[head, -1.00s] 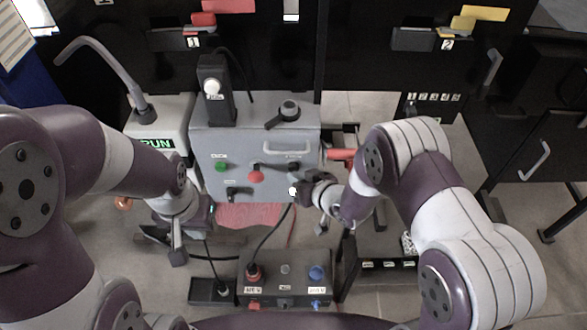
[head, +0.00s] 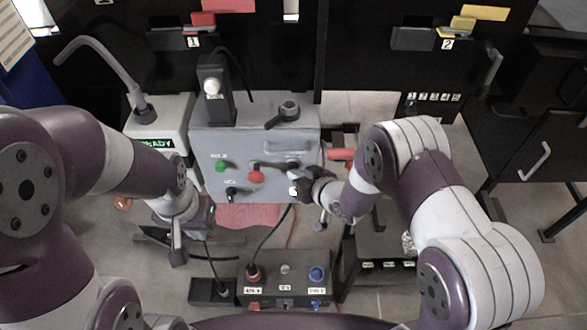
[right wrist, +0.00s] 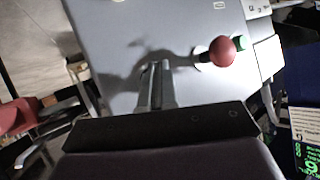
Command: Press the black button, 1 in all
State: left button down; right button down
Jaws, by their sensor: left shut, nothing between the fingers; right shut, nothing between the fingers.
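The grey control box (head: 207,143) stands in the middle of the head view. Its front has a green button (head: 221,166), a red mushroom button (head: 256,176) and a small black control (head: 232,193) at lower left. I cannot make out the black button clearly at the panel's right side, where my gripper and its shadow fall. My right gripper (head: 308,174) is shut and empty, close to that side. In the right wrist view its fingertips (right wrist: 156,68) point at the panel, left of the red button (right wrist: 222,50); contact is unclear. My left gripper (head: 207,212) is shut, left of the box's lower edge.
A display unit (head: 157,142) reading READY stands left of the box. A socket box (head: 286,280) with cables lies in front. A dark stand (head: 378,243) is at right.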

jog(key=shift+r, duration=0.1)
jog(key=shift+s, duration=0.85)
jog(key=shift+p, duration=0.3)
jog(key=shift+s+p, duration=0.6)
jog(key=shift+s, duration=1.95)
